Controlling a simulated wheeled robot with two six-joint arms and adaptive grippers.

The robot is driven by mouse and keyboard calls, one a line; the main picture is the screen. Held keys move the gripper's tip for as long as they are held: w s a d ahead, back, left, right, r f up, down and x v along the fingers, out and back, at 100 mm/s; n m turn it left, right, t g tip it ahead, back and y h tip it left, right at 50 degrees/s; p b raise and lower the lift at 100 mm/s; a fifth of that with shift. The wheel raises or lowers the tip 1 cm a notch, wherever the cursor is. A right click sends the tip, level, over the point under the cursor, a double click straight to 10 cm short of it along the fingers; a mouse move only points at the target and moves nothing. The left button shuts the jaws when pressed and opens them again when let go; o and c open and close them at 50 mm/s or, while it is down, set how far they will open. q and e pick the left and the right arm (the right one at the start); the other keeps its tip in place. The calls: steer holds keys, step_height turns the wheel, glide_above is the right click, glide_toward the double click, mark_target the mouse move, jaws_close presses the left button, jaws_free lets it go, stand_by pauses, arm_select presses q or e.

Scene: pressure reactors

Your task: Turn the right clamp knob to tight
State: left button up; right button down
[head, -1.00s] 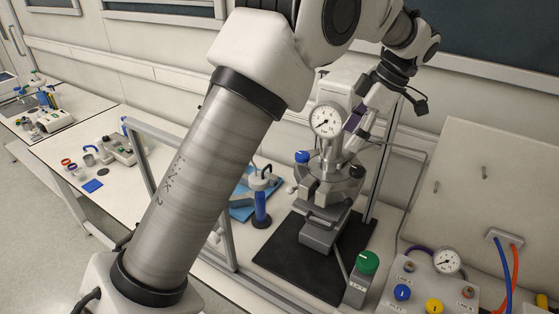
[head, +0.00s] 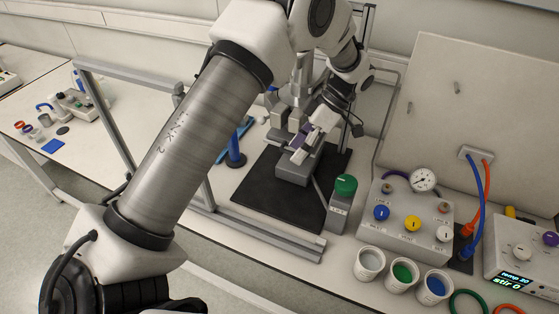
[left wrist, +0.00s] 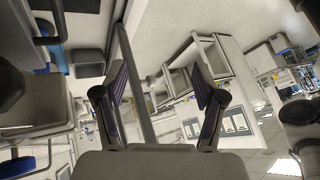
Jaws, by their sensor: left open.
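The pressure reactor (head: 299,97) stands on a black mat (head: 262,200) in the head view. My left arm hides most of it. No right clamp knob can be made out; a small bit of blue (head: 271,89) shows at the reactor's left side. My left gripper (head: 303,147) is low in front of the reactor, above its grey base block (head: 297,170). In the left wrist view the two fingers of my left gripper (left wrist: 158,75) stand apart with nothing between them. My right gripper is in neither view.
A green knob (head: 346,184) tops a grey post right of the mat. A control box (head: 405,222) with coloured knobs and a gauge (head: 423,180) stands further right. Three cups, including a green-filled one (head: 402,274), stand in front. A metal frame rail (head: 265,237) crosses before the mat.

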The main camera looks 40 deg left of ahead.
arm_select(q)
steer(key=s+f+m+b, duration=0.1)
steer(key=s+f, duration=0.3)
steer(key=f, duration=0.4)
steer(key=s+d+f+m+g+b, duration=0.1)
steer(key=s+f+b, duration=0.1)
steer(key=s+f, duration=0.3)
steer(key=shift+d+f+m+g+h, duration=0.2)
steer(key=shift+f+m+g+h, duration=0.15)
steer(key=shift+f, duration=1.25)
steer(key=s+d+f+m+h+b, duration=0.35)
steer(key=s+f+m+b, duration=0.35)
steer(key=s+f, duration=1.35)
steer(key=w+m+t, duration=0.1)
steer(key=m+t, duration=0.1)
steer(key=m, duration=0.2)
steer(key=w+m+t, duration=0.2)
steer(key=m+t, duration=0.1)
steer(key=m, duration=0.2)
steer(key=w+d+m+t+y, duration=0.1)
steer(key=m+t, duration=0.2)
steer(key=m, duration=0.2)
steer(key=shift+w+r+m+p, duration=0.15)
steer(key=shift+r+m+p, duration=0.1)
steer(key=shift+p, duration=0.15)
